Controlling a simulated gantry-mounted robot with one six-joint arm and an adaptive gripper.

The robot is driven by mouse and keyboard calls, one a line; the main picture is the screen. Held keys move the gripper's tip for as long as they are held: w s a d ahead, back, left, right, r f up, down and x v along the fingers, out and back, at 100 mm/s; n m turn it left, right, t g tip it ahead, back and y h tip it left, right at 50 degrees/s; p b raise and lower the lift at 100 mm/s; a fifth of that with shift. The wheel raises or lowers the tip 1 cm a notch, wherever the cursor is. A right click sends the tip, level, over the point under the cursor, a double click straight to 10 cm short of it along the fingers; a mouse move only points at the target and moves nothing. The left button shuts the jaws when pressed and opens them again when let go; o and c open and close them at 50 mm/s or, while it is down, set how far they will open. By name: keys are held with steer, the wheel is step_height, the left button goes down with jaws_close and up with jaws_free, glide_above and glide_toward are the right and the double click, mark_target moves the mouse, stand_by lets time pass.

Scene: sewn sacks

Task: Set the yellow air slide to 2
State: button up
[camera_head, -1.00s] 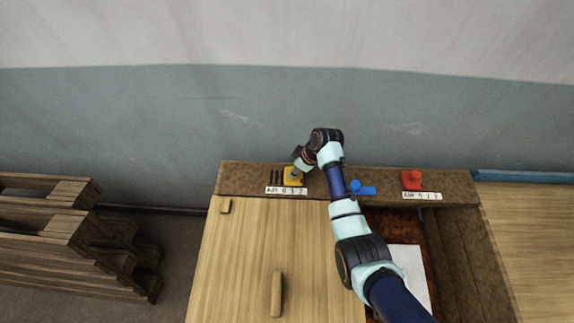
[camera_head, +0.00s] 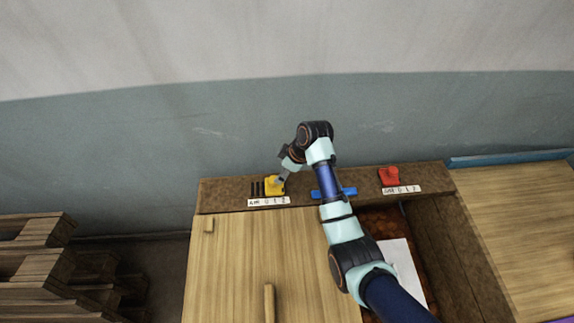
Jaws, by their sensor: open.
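The yellow air slide (camera_head: 271,187) sits on the brown ledge at the back, above a white scale strip (camera_head: 268,202) with small marks that appear to read 0, 1 and 2. The yellow block stands above about the 1, though the small picture leaves this unsure. My gripper (camera_head: 281,180) is at the yellow slide, pointing down from the upper right, open, and covers part of its top. I cannot tell whether the fingers touch it or straddle it.
A blue slide (camera_head: 347,191) lies partly behind my arm. A red slide (camera_head: 390,175) with its own scale strip (camera_head: 403,189) is farther right. The brown ledge (camera_head: 225,193) runs along the wall. A wooden lid with a handle (camera_head: 269,302) lies in front, and pallets (camera_head: 35,260) stand left.

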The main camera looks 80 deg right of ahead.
steer(key=v, duration=0.5)
steer(key=shift+s+r, duration=0.1)
steer(key=shift+r, duration=0.1)
stand_by(0.3)
steer(key=w+a+r+t+h, duration=0.1)
steer(key=w+a+r, duration=0.2)
steer(key=w+a, duration=0.65)
steer(key=w+a+r+t+h, duration=0.1)
steer(key=w+a+r+t, duration=0.1)
steer(key=w+a, duration=0.75)
steer(key=s+a+r+t+y, duration=0.15)
steer(key=a+r, duration=0.25)
steer(key=a, duration=0.5)
steer(key=s+a+r+n+t, duration=0.1)
steer(key=a+r+t, duration=0.15)
steer(key=a, duration=0.65)
steer(key=s+a+r+t+y, duration=0.1)
steer(key=a+r, duration=0.3)
steer(key=a, duration=0.5)
step_height(320, 180, up, 21)
steer(key=p, duration=2)
steer(key=shift+a, duration=0.15)
